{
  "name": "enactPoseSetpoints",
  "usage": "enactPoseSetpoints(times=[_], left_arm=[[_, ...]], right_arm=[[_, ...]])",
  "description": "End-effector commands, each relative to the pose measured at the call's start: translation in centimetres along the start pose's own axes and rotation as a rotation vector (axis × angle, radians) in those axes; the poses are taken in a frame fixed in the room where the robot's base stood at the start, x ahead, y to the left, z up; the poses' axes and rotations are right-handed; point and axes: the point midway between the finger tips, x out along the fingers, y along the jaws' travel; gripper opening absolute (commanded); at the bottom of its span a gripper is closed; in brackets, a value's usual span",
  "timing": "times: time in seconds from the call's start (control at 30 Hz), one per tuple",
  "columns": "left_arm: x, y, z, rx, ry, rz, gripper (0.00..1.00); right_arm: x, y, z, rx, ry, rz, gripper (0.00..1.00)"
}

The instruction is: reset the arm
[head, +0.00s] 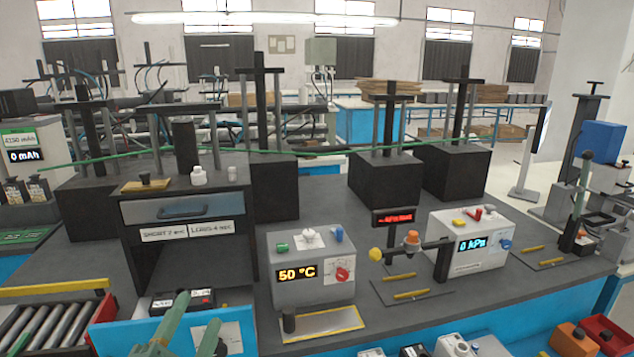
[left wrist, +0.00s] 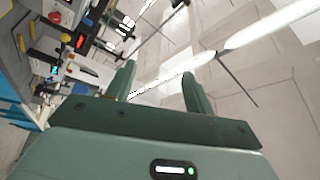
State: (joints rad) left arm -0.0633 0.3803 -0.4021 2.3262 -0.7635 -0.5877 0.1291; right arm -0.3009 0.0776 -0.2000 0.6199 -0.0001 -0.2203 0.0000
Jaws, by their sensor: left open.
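My left gripper (head: 197,312) is at the bottom of the head view, left of centre, in front of the blue-edged bench. Its two green fingers stand apart with nothing between them. The left wrist view shows the same gripper (left wrist: 159,70) open and empty, its fingers pointing toward the ceiling and a long white lamp (left wrist: 270,25). The bench devices lie off to the left side in that view. My right gripper is not seen.
A black-topped bench holds a grey 50 °C box (head: 312,262), a 0 kPa box (head: 478,262) and a dark cabinet with a drawer (head: 185,208). A roller rack (head: 50,325) is at the lower left. Black posts stand behind.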

Motion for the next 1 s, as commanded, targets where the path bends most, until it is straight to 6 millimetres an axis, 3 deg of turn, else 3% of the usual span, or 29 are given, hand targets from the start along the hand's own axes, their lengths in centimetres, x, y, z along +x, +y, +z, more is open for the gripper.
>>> enactPoseSetpoints(times=[0.03,0.1,0.2,0.4,0.57,0.67,0.83,1.0], left_arm=[[-1.9,1.4,3.5,-0.043,-0.178,0.058,0.53],[-5.0,3.3,7.6,-0.077,-0.395,0.149,0.53],[-9.7,5.7,11.5,-0.098,-0.627,0.281,0.53],[-18.5,8.8,15.4,-0.105,-0.938,0.526,0.53],[-24.9,10.5,16.6,-0.099,-1.112,0.715,0.53],[-25.1,15.1,18.0,-0.133,-1.103,0.762,0.53],[-27.5,22.7,20.1,-0.206,-1.115,0.854,0.53],[-32.7,31.5,22.4,-0.313,-1.154,0.958,0.53]], right_arm=[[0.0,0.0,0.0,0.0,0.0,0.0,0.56],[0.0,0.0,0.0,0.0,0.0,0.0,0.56],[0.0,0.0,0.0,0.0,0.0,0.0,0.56],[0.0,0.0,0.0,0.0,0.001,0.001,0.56],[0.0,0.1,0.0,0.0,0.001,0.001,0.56],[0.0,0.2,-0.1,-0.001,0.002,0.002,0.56],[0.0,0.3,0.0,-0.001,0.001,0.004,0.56],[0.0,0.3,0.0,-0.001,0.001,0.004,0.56]])
